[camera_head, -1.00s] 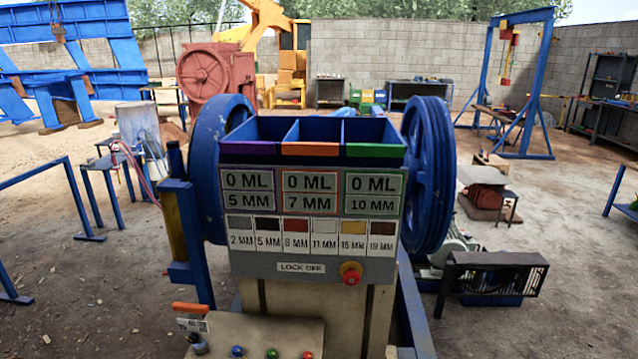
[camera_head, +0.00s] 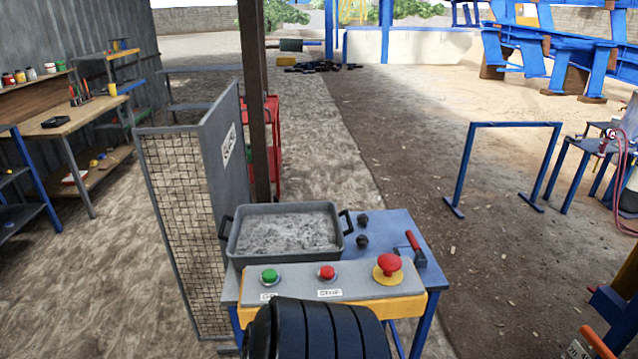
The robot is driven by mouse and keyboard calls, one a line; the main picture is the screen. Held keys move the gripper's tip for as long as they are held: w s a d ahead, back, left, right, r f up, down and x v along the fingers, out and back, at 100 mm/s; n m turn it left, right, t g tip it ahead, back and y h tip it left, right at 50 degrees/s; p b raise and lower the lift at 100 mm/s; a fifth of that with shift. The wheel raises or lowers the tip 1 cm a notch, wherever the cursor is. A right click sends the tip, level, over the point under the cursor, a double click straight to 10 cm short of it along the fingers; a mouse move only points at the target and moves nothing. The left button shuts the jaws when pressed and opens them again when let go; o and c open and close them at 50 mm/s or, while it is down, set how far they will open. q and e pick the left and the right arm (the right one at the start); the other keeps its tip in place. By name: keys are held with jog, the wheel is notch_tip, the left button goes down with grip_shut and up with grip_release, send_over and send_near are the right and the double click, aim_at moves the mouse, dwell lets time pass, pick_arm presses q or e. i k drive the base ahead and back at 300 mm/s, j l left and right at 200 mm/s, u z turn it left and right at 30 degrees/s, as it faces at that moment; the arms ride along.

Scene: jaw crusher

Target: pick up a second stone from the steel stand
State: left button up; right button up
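A blue steel stand (camera_head: 400,222) is in the lower middle of the head view. Two small dark stones lie on its top, right of a grey tray: one farther back (camera_head: 362,219) and one nearer (camera_head: 362,241). They are apart from each other. The tray (camera_head: 236,246) has two handles and holds grey, powdery material. Neither of my grippers is in view.
A control panel (camera_head: 350,285) with green and red buttons and a red mushroom knob (camera_head: 389,264) is along the front. A mesh guard (camera_head: 185,210) stands left; a post (camera_head: 254,100) rises behind.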

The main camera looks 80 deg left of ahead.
aim_at(362, 241)
jog(key=u, duration=2.3)
jog(key=i+l+u, duration=0.1)
jog(key=l+u, duration=0.65)
jog(key=i+j, duration=0.05)
jog(key=j, duration=0.05)
